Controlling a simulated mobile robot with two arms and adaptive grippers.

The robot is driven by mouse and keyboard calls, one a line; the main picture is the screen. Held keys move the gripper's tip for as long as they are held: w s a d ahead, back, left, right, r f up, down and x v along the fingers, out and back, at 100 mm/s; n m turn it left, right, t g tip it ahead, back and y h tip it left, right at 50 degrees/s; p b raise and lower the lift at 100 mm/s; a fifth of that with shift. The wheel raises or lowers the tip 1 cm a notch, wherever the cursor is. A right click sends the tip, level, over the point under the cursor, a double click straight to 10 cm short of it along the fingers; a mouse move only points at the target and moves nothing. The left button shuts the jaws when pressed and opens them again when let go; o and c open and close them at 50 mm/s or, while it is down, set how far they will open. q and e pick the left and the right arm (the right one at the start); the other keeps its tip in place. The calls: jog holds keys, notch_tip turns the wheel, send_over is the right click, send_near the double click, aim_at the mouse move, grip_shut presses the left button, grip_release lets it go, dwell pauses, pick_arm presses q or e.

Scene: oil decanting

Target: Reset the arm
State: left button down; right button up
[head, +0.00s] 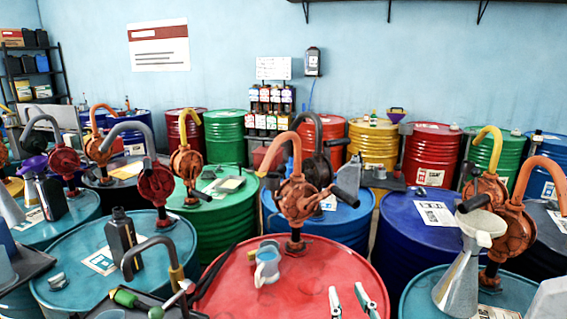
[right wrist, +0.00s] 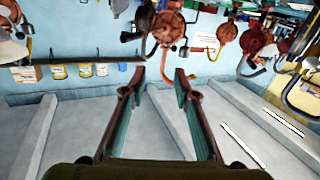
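My right gripper (head: 350,300) shows at the bottom edge of the head view, over the front part of the red drum (head: 315,262). Its two fingertips stand apart with nothing between them. In the right wrist view the same gripper (right wrist: 157,88) is open and empty, with a clear gap between its fingers. A small blue-grey jug (head: 267,265) is on the red drum, left of the gripper and apart from it. An orange hand pump (head: 296,200) rises from the drum behind the gripper. My left gripper is not in view.
Several drums crowd around: teal (head: 70,262) at left, dark blue (head: 400,235) at right. A metal can with a funnel (head: 460,270) stands at right. A tray with a green-handled tool (head: 125,298) is at lower left. The red drum's top around the gripper is mostly clear.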

jog(key=s+d+f+m+g+h, duration=0.1)
jog(key=s+d+f+g, duration=0.15)
jog(key=f, duration=0.35)
jog(key=s+d+f+g+h, duration=0.1)
jog(key=s+d+f+g, duration=0.15)
jog(key=f, duration=0.35)
jog(key=s+d+f+g, duration=0.1)
jog(key=s+f+g, duration=0.3)
jog(key=s+f, duration=0.45)
jog(key=s+d+f+g, duration=0.2)
jog(key=s+f+g, duration=0.35)
jog(key=s, duration=0.65)
jog(key=s+f+n+g, duration=0.1)
jog(key=s+f, duration=0.2)
jog(key=f, duration=2.6)
jog(key=s+d+f+g, duration=0.1)
jog(key=s+d+f, duration=0.1)
jog(key=s+f, duration=1.2)
jog(key=s, duration=0.2)
jog(key=shift+s+d, duration=0.35)
jog(key=shift+d, duration=0.05)
